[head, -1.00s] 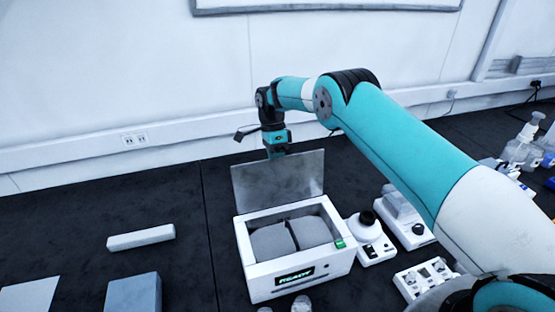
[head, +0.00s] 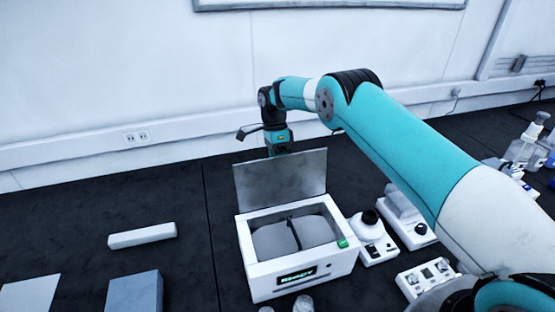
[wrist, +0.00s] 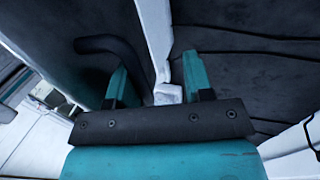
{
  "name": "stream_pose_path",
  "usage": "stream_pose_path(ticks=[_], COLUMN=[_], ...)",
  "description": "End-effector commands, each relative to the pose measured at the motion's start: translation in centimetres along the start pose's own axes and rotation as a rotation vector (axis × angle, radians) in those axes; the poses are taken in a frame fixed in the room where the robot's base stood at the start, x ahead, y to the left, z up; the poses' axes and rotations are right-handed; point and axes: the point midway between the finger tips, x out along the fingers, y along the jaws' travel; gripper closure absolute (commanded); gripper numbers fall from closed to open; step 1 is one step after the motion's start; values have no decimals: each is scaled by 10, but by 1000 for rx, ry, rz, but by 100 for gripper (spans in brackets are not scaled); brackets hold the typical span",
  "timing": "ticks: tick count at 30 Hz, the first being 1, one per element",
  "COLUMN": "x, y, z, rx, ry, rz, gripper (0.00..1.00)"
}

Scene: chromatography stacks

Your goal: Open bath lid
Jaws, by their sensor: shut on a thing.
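The bath (head: 247,258) is a white box with a lit green display on its front, standing on the dark bench. Its grey lid (head: 280,180) stands raised, near upright, at the back edge, and the inside shows two rounded grey shapes. My gripper (head: 278,151) is at the top edge of the lid, its fingertips partly hidden behind it. In the wrist view, the two teal fingers of my gripper (wrist: 160,85) stand either side of a small pale block, the lid's handle (wrist: 167,94), and are shut on it.
A small white instrument (head: 375,240) and another white device stand close at the bath's right. Bottles (head: 525,150) stand at the far right. A white bar (head: 142,236) and a grey-blue block (head: 133,294) lie at left. The bench left of the lid is clear.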

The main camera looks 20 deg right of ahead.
Motion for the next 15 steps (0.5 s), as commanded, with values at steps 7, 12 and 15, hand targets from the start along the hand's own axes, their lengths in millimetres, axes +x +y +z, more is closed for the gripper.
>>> stream_pose_path(ticks=[7,12,15], x=[-5,-7,-16], y=[-2,-1,1], z=[0,1,1], rx=[1,1,0], ry=[-2,-2,-3], rz=[-13,-14,-15], gripper=[62,62,62])
